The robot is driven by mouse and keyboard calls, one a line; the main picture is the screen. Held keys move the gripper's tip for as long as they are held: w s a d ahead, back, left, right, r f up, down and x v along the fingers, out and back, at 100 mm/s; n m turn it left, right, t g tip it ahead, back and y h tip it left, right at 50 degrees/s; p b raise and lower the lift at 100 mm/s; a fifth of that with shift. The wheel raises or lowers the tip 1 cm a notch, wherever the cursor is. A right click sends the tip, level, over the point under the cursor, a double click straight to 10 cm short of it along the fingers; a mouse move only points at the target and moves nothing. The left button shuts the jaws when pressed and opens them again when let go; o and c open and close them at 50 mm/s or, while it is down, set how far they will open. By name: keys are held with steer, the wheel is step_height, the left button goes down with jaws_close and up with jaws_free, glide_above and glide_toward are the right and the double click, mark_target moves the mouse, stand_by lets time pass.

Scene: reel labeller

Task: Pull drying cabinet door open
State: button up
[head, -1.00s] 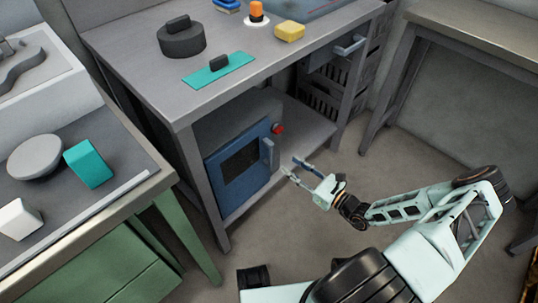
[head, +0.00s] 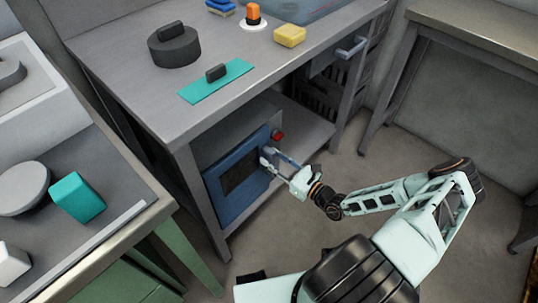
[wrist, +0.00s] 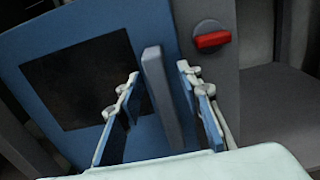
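The drying cabinet (head: 257,123) stands on the lower shelf of the grey workbench. Its blue door (head: 222,207) with a dark window looks shut, and the door also shows in the wrist view (wrist: 155,22). The upright grey handle (wrist: 161,100) is on the door's right side. My gripper (head: 272,157) is at the handle. In the wrist view my gripper (wrist: 160,75) is open, with one finger on each side of the handle. A gap shows between the handle and each fingertip. In the head view the fingers mostly hide the handle.
A red knob (wrist: 212,40) sits on the cabinet's front, right of the door. The bench top (head: 135,95) above holds a dark round weight (head: 175,50), a teal plate (head: 200,91) and a yellow block (head: 290,36). Open floor (head: 300,235) lies before the cabinet.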

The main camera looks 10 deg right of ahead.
jaws_close()
stand_by(0.3)
steer(key=shift+s, duration=0.1)
